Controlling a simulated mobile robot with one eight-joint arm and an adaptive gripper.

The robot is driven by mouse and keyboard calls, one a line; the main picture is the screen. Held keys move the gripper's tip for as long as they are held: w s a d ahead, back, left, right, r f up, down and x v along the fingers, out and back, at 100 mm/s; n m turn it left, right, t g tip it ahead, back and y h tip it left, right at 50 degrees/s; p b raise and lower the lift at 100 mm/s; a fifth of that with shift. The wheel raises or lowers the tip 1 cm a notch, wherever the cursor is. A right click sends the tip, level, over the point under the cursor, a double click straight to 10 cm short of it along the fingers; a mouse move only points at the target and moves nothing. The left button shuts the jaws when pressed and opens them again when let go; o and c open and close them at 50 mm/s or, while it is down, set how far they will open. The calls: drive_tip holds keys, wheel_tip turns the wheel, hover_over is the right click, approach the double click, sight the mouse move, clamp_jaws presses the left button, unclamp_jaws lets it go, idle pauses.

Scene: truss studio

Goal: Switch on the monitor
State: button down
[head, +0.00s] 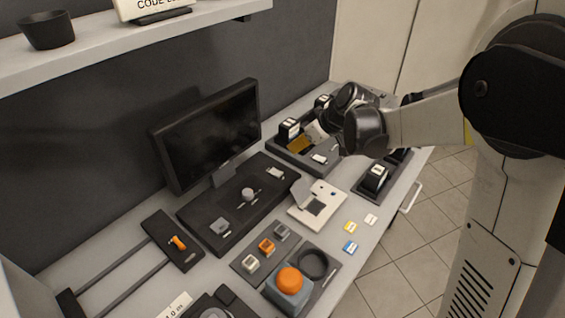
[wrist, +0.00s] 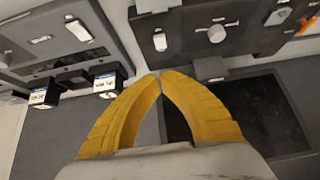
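The monitor (head: 207,135) stands at the back of the desk with a dark screen. Part of it shows at lower right in the wrist view (wrist: 278,112). A dark control panel (head: 222,221) lies in front of it, with a pale switch (head: 275,172) at its right end and a round grey knob (head: 248,194) in its middle. The wrist view also shows the switch (wrist: 159,41) and knob (wrist: 216,33). My gripper (wrist: 158,75) is shut and empty, its yellow fingertips together. In the head view, my gripper (head: 296,144) appears right of the panel; its height is unclear.
A dark tray with black boxes (head: 289,129) lies close to my gripper. A white device (head: 317,205), small coloured tags (head: 350,247), an orange button (head: 290,281) and an orange-handled slider (head: 177,242) occupy the desk. A shelf (head: 100,43) overhangs at upper left.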

drive_tip(key=shift+s, duration=0.1)
drive_tip(key=b, duration=0.3)
hover_over(278, 171)
drive_tip(key=f, duration=0.7)
drive_tip(key=shift+s+d+f, duration=0.25)
drive_tip(key=shift+s+d, duration=0.1)
drive_tip(key=shift+s, duration=0.05)
wheel_tip(278, 171, down, 3)
drive_tip(key=shift+f+b, duration=0.2)
drive_tip(key=shift+b, duration=0.55)
drive_tip(key=shift+f, duration=0.45)
drive_tip(key=shift+s+d+f+b, duration=0.2)
drive_tip(key=shift+f+b, duration=0.5)
drive_tip(key=shift+d, duration=0.1)
drive_tip(key=shift+r, duration=0.1)
